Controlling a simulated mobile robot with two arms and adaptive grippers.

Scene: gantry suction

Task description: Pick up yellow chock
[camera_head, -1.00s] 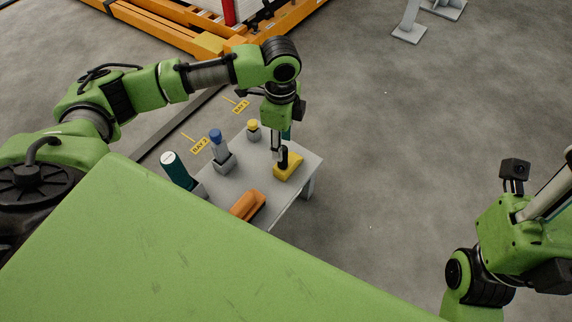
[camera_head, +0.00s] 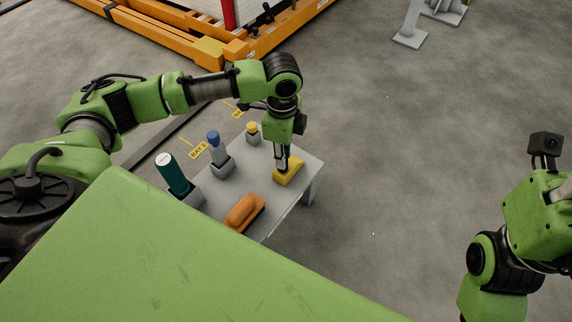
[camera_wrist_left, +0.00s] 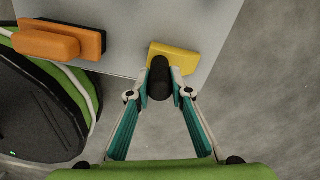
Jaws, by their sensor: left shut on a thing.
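The yellow chock (camera_head: 288,173) is at the right part of the small grey table (camera_head: 262,222). It has a black grip on top, which shows in the left wrist view (camera_wrist_left: 159,78); its yellow body (camera_wrist_left: 184,60) shows behind the grip. My left gripper (camera_head: 282,165) points down over the chock and is shut on the black grip, one finger on each side. Whether the chock is clear of the tabletop I cannot tell. My right arm (camera_head: 530,225) is at the right edge; its gripper fingers are out of view.
An orange block-shaped tool (camera_head: 243,211) lies on the table near the chock. A teal cylinder (camera_head: 173,175), a blue-topped item (camera_head: 214,146) and a yellow-topped item (camera_head: 253,131) stand in grey holders on the table. The floor right of the table is clear.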

